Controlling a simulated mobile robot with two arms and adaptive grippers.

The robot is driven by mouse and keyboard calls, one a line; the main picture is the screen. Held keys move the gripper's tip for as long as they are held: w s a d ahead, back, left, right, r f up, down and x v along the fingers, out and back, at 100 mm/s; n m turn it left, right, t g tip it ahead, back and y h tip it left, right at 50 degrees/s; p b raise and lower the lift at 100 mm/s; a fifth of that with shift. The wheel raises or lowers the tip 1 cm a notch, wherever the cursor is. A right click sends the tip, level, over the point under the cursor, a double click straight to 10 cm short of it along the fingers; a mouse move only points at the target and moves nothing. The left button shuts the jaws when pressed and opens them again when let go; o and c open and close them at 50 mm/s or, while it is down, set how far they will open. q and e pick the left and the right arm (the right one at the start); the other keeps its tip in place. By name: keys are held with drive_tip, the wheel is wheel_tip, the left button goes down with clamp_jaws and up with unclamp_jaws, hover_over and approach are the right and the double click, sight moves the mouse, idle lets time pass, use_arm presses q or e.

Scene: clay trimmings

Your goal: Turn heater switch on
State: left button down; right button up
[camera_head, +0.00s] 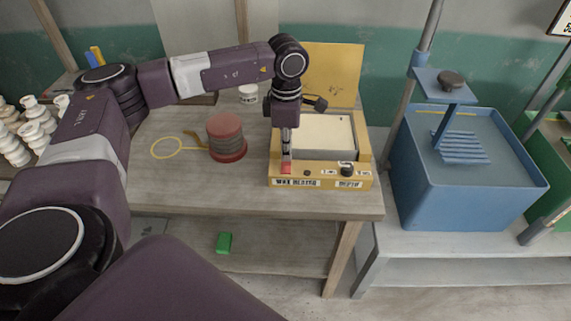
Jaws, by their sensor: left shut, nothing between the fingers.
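A yellow heater box (272,160) stands at the right end of the wooden table, with its lid raised at the back and a pale slab inside. Its front panel carries a "WAX HEATER" label (297,183), another label, a dark knob (347,170) and a red switch (286,168). My left gripper (287,156) is shut and empty, pointing down at the red switch from just above. I cannot tell whether its tips touch the switch, or which way the switch is set. My right gripper is not in view.
A red-brown round stack (226,137), a yellow loop (167,148) and a white jar (248,94) are on the table (190,190). A green block (224,243) lies on the shelf below. A blue tub (440,195) stands to the right, and white bottles (35,128) stand at left.

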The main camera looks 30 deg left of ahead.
use_arm(q)
drive_tip(key=shift+f+b, duration=0.35)
drive_tip(key=shift+f, duration=0.2)
drive_tip(key=shift+r, duration=0.15)
drive_tip(key=shift+r+p, duration=2.15)
drive_tip(key=shift+r, duration=1.3)
